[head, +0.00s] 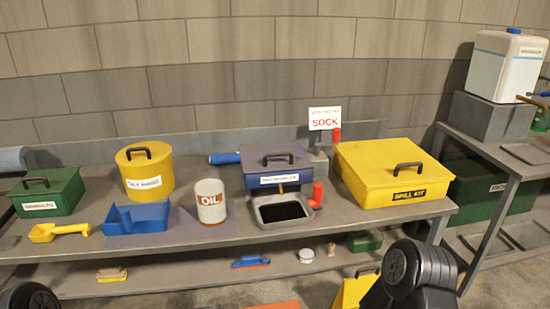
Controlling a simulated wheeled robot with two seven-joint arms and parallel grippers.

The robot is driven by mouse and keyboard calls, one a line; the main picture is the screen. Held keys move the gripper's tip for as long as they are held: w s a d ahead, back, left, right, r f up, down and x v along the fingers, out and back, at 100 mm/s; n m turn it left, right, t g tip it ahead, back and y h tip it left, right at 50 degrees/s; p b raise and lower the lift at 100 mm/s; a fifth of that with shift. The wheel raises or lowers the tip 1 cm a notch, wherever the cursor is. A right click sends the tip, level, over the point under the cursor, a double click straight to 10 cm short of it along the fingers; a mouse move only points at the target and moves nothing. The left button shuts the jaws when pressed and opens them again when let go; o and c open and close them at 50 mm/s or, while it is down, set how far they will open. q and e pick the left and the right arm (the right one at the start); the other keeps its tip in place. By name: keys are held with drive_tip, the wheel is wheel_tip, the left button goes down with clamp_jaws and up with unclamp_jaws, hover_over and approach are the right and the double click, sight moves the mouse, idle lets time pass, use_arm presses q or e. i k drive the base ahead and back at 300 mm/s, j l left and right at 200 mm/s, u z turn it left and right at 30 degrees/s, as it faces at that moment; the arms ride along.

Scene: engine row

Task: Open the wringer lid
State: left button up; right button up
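The wringer (262,183) is a blue box with a small white label, standing on the bench in the middle of the head view. Its dark lid (290,164) lies flat and closed on top, with a black arched handle (278,158). A red-topped crank or lever (317,195) sits at its right side. A small spout shows at its front, above a grey tray (262,216) of dark liquid. Neither gripper shows; only black rounded parts of my arms show at the bottom edge.
A yellow spill kit box (385,180) stands close on the right. An oil can (211,203), blue dustpan (137,217), yellow bin (144,171) and green box (47,191) stand on the left. A SOCK sign (324,118) stands behind. Bench space between oil can and tray is narrow.

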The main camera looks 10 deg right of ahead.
sight(274, 151)
drive_tip(key=z, duration=1.15)
drive_tip(key=i+l+z, duration=0.1)
drive_tip(key=i, duration=0.5)
